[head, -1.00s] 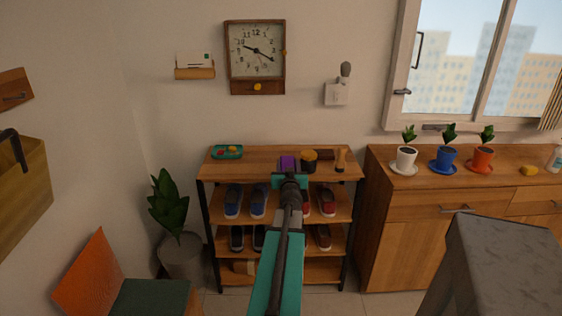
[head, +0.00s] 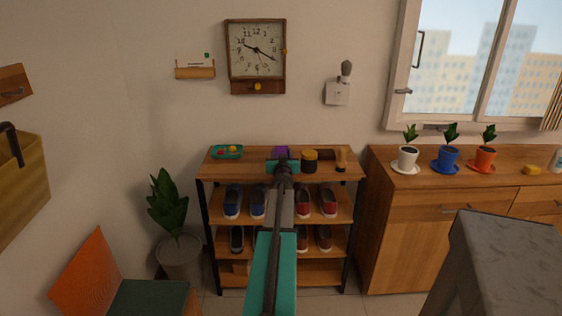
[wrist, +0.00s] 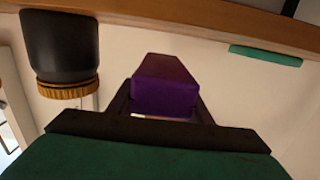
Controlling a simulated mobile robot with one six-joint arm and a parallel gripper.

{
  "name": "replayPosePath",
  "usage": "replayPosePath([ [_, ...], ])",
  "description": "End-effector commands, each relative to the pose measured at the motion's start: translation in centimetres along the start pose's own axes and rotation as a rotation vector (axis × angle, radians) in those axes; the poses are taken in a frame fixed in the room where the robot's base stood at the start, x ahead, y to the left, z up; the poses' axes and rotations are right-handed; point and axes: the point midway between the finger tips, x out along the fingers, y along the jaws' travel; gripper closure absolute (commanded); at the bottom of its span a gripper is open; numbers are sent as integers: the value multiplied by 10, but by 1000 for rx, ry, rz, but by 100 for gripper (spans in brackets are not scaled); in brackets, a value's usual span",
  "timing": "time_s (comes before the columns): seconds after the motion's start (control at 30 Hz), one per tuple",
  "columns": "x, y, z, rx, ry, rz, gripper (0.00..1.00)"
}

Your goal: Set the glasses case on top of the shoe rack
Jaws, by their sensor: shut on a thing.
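The purple glasses case (head: 281,151) is in my gripper (head: 283,163), over the top board of the wooden shoe rack (head: 232,172). My arm hides part of it in the head view. In the wrist view, which looks upside down, the case (wrist: 163,85) sits between the two dark fingers of my gripper (wrist: 163,108), shut on it. A strip of pale wall shows between the case and the wooden board (wrist: 180,18), so the case appears held a little above the board.
On the rack top, a dark jar with a yellow-brown lid (head: 309,161) stands just right of the case. A wooden-handled brush (head: 341,160) lies farther right. A green tray (head: 227,152) is at the left, with bare board between.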

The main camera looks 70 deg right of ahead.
Motion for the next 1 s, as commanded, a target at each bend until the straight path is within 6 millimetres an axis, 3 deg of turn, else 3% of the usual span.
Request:
replayPosePath([
  [0.13, 11, -2, 0, -1, 1, 0, 79],
  [0.57, 13, -1, 0, 0, 0, 1, 79],
  [0.77, 24, -3, 1, 0, 1, 1, 79],
  [1.0, 22, -2, 24, -1, 0, 2, 79],
])
